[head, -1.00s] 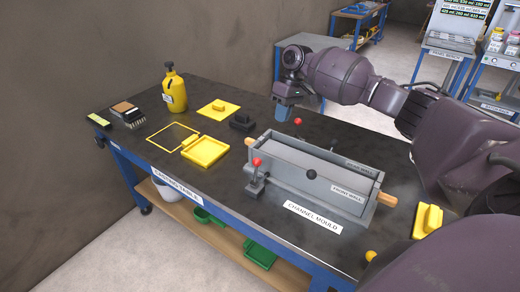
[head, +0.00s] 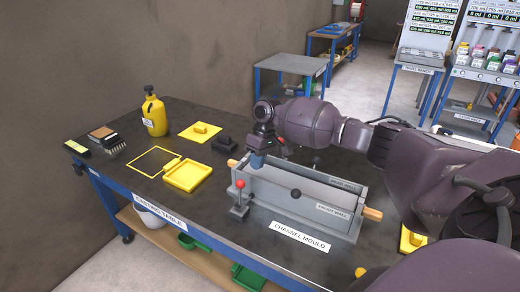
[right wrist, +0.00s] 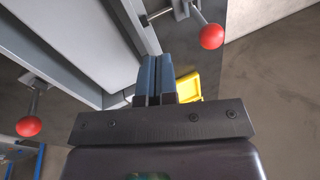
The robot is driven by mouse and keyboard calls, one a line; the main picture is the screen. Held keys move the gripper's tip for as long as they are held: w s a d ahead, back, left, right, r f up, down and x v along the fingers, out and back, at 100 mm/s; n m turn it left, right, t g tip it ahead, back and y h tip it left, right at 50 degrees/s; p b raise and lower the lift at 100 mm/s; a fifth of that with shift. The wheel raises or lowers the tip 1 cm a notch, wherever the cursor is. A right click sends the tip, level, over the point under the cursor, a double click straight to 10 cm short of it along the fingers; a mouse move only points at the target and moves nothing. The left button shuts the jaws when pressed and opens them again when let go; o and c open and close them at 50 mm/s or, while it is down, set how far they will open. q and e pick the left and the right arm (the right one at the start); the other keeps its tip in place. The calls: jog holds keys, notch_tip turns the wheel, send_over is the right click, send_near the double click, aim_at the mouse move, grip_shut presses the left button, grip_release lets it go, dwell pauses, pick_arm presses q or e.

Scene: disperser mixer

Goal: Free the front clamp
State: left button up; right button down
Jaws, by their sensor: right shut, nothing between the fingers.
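The channel mould (head: 302,208) is a grey trough on the dark table, with front and rear walls labelled. The front clamp (head: 239,203), with a red ball on its lever, stands at the left end of the front wall. It also seems to be the upper right clamp in the right wrist view (right wrist: 205,28). A second red ball (right wrist: 28,126) shows at lower left there. My right gripper (head: 257,161) points down over the mould's left end, behind the front clamp and apart from it. Its blue fingers (right wrist: 155,78) are shut and empty. My left gripper is not seen.
Left of the mould lie a yellow tray (head: 188,174), a yellow plate with a handle (head: 200,132), a dark block (head: 226,144) and a yellow bottle (head: 154,114). An orange-brown rod end (head: 372,213) sticks out at the mould's right. Bare table lies left of the front clamp.

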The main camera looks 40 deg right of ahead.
aim_at(240, 195)
jog(key=shift+s+a+f+p, duration=0.15)
jog(key=shift+a+f, duration=0.15)
jog(key=shift+a, duration=0.4)
jog(key=shift+s+a+f+p, duration=0.1)
jog(key=shift+a+f, duration=0.2)
jog(key=shift+a, duration=0.35)
jog(key=shift+s+a+f+p, duration=0.15)
jog(key=shift+a+f, duration=0.15)
jog(key=shift+a, duration=0.4)
